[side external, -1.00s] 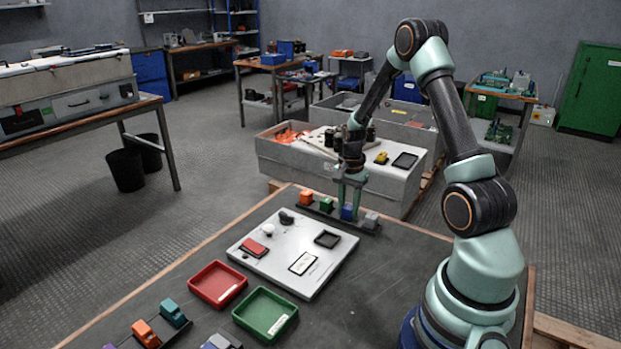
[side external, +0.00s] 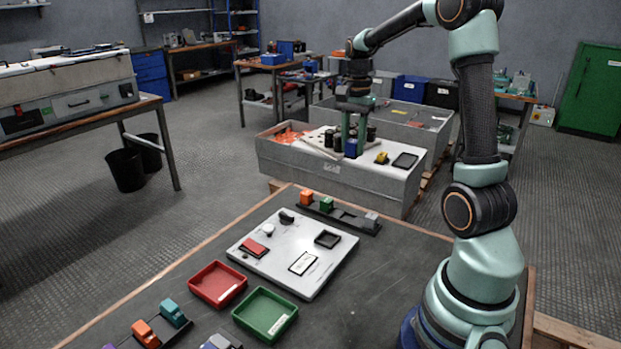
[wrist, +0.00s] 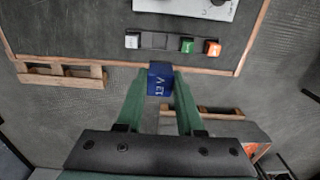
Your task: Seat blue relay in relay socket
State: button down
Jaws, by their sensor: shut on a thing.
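My gripper (side external: 350,155) is shut on the blue relay (side external: 351,147), raised high above the table's far edge. In the wrist view the relay (wrist: 160,80) sits between my green fingertips (wrist: 160,72), with white lettering on its face. The white panel (side external: 318,277) lies on the table, well below the gripper. It carries a black square recess (side external: 327,239), which looks like the relay socket. The rack (side external: 345,215) behind the panel holds an orange block (side external: 306,197), a green block (side external: 327,204) and a grey block (side external: 371,219), with an empty stretch between green and grey.
A red tray (side external: 218,284) and a green tray (side external: 265,313) stand in front of the panel. The panel also bears a red part (side external: 253,248), a round knob (side external: 268,230) and a label plate (side external: 303,263). A grey crate (side external: 330,180) stands beyond the table.

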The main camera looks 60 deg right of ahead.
jog(key=shift+a, duration=0.3)
jog(key=a+f, duration=0.9)
jog(key=a, duration=0.2)
send_over(327, 240)
jog(key=shift+s+f, duration=0.1)
jog(key=shift+f, duration=2.9)
jog(key=shift+f, duration=0.2)
jog(key=shift+f, duration=0.3)
jog(key=shift+f, duration=0.55)
jog(key=shift+c, duration=2.3)
grip_release()
